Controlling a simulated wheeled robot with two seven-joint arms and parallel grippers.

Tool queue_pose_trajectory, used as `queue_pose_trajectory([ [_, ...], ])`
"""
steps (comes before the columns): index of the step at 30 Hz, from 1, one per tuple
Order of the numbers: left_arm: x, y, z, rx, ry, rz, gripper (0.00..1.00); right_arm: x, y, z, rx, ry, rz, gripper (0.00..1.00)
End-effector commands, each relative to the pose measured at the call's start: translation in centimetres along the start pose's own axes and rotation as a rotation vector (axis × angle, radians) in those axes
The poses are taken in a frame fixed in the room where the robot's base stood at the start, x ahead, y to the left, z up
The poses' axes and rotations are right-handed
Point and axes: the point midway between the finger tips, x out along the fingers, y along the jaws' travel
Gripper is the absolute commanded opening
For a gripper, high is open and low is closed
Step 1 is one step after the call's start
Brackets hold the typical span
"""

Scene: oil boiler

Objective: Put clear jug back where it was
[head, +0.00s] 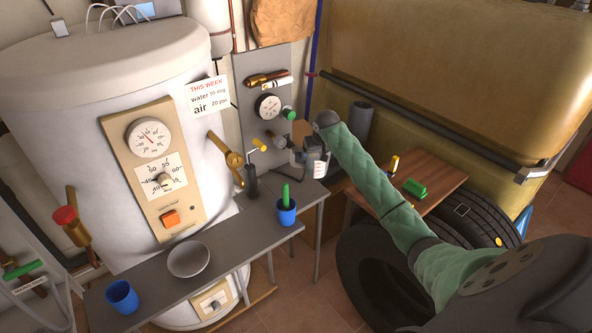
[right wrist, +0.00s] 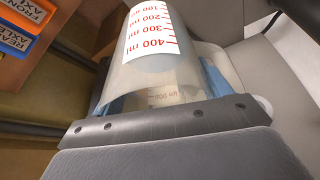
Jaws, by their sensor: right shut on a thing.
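The clear jug (right wrist: 118,62) has a white label with red millilitre marks and fills the middle of the right wrist view. My right gripper (right wrist: 158,98) is shut on it, with bluish pads at both sides. In the head view my right gripper (head: 309,156) holds the jug (head: 320,169) near the right end of the grey bench (head: 222,245), by the gauge panel. The jug is partly hidden by the gripper there. I cannot tell whether it touches the bench. My left gripper is in neither view.
A blue cup (head: 286,214) with a green item, a dark upright object (head: 251,184), a grey bowl (head: 188,260) and another blue cup (head: 122,297) stand on the bench. A wooden table (head: 436,180) holds a green block (head: 414,188). Tyres (head: 355,270) stand below. Pipes and valves are close by.

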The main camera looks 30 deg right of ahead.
Motion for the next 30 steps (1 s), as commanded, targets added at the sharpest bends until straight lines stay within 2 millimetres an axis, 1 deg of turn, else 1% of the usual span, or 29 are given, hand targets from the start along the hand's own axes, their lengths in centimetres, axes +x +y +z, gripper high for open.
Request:
queue_pose_trajectory([
  [1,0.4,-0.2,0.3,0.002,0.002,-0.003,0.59,0.3,-1.0,-0.3,0.000,-0.001,-0.002,0.45],
  [6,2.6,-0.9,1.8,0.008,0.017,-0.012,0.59,2.6,-3.9,-0.9,0.001,-0.001,-0.002,0.45],
  [9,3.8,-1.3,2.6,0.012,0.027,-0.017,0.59,3.8,-5.3,-1.2,0.002,0.000,-0.001,0.45],
  [13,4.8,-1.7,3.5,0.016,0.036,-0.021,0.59,5.0,-6.7,-1.4,0.001,0.000,-0.001,0.45],
  [19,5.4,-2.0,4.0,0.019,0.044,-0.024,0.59,6.0,-6.7,-1.0,0.001,0.000,0.000,0.45],
  [23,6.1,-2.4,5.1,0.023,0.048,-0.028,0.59,7.0,-6.7,-0.5,0.001,-0.001,0.001,0.45],
  [24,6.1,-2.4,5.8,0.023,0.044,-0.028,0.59,7.5,-6.6,-0.3,0.001,-0.001,0.001,0.45],
  [27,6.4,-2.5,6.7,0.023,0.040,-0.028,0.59,8.4,-6.6,0.1,0.001,0.000,0.001,0.45],
  [30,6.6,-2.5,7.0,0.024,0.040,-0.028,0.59,8.9,-6.6,0.3,0.000,0.000,0.001,0.45],
])
